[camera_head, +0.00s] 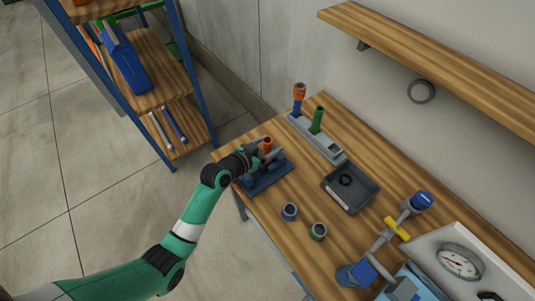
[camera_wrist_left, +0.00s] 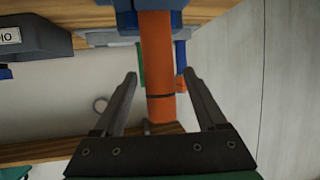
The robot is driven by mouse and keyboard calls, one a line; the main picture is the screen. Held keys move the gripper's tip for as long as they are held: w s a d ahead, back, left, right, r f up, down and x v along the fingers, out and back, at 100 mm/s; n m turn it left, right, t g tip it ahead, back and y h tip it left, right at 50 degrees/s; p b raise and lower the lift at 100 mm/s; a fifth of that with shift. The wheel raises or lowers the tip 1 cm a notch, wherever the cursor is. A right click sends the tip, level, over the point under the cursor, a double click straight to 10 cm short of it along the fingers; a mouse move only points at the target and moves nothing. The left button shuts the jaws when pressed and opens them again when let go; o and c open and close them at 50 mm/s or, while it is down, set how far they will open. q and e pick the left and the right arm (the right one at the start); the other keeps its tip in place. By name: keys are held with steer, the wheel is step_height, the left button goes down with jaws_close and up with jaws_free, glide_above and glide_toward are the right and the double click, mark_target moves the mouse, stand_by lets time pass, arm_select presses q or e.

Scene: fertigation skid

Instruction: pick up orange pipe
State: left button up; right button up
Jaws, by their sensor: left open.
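The orange pipe (camera_head: 267,145) stands upright in a dark blue stand (camera_head: 272,181) near the left end of the wooden bench. In the left wrist view the orange pipe (camera_wrist_left: 157,60) runs between my fingers, with its blue holder at the top of the picture. My left gripper (camera_head: 266,150) is at the pipe and open. In the left wrist view the left gripper (camera_wrist_left: 160,74) has a finger on each side of the pipe, with visible gaps. My arm hides part of the stand. My right gripper is not in view.
A grey rack (camera_head: 325,143) behind holds a green pipe (camera_head: 317,120) and an orange-topped blue piece (camera_head: 299,95). A shelf unit (camera_head: 150,90) is at left.

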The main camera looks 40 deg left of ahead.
arm_select(q)
steer(key=shift+x, duration=1.05)
jaws_close()
step_height(320, 180, up, 10)
steer(key=p, duration=0.3)
